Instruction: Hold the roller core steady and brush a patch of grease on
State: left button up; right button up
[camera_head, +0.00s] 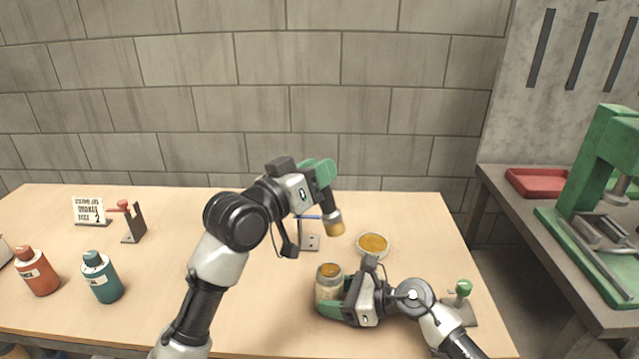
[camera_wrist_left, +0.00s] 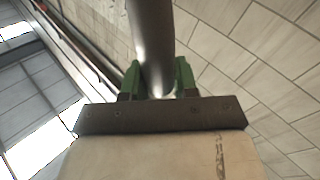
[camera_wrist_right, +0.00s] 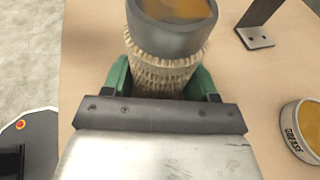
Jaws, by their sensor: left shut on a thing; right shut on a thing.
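The roller core (camera_head: 328,291) stands upright at the front middle of the table, with a woven mesh body and a grey upper rim in the right wrist view (camera_wrist_right: 168,65). Its top shows orange-yellow; I cannot tell whether that is grease. My right gripper (camera_head: 335,309) is shut around its mesh part. My left gripper (camera_head: 322,178) is shut on a brush (camera_head: 331,214) above the table, its yellowish tip hanging down, above and apart from the core. The left wrist view shows its dark grey shaft (camera_wrist_left: 152,45). A round grease dish (camera_head: 373,245) sits right of and behind the core.
A metal bracket (camera_head: 310,243) with a blue part stands behind the core. A green-knobbed clamp (camera_head: 463,291) is at right. At left are a sign (camera_head: 90,211), a red-topped clamp (camera_head: 133,224) and two bottles (camera_head: 37,273). A green press (camera_head: 600,190) stands on the side bench.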

pick_arm(q)
jog(key=shift+s+d+f, duration=0.1)
jog(key=shift+s+f, duration=0.05)
jog(key=shift+s, duration=0.2)
